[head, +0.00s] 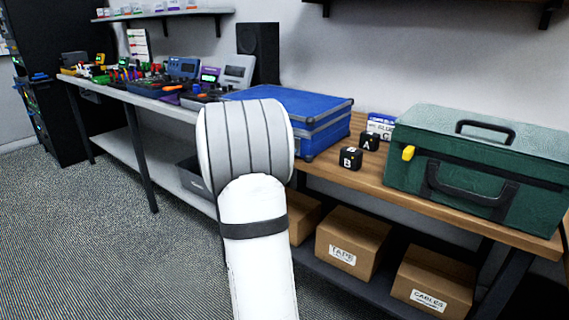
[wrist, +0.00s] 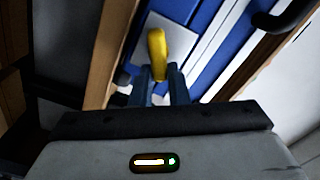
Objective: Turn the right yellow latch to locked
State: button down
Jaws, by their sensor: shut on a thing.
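A blue case (head: 328,131) lies shut on the wooden bench in the head view, partly behind my arm. In the wrist view the blue case (wrist: 208,20) fills the top middle, with a yellow latch (wrist: 157,45) on a pale plate. My gripper (wrist: 160,78) is shut on this latch, with its dark fingers on either side of the lower part. The latch's curved upper end stands clear of the fingers. In the head view my arm hides the gripper and this latch. Whether the latch is locked cannot be told.
A black handle (wrist: 280,20) juts out at the wrist view's upper right. Black lettered blocks (head: 351,158) sit between the cases. Cardboard boxes (head: 350,246) fill the shelf below.

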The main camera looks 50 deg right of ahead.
jog(key=shift+s+f+m+b, duration=0.1)
jog(key=shift+f+m+b, duration=0.15)
jog(key=shift+m+b, duration=1.4)
jog(key=shift+s+f+m+b, duration=0.1)
jog(key=shift+f+m+b, duration=0.1)
jog(key=shift+m+b, duration=1.4)
jog(key=shift+b, duration=0.35)
jog(key=shift+r, duration=0.1)
jog(key=c, duration=1.4)
grip_release()
jog(key=shift+d, duration=0.1)
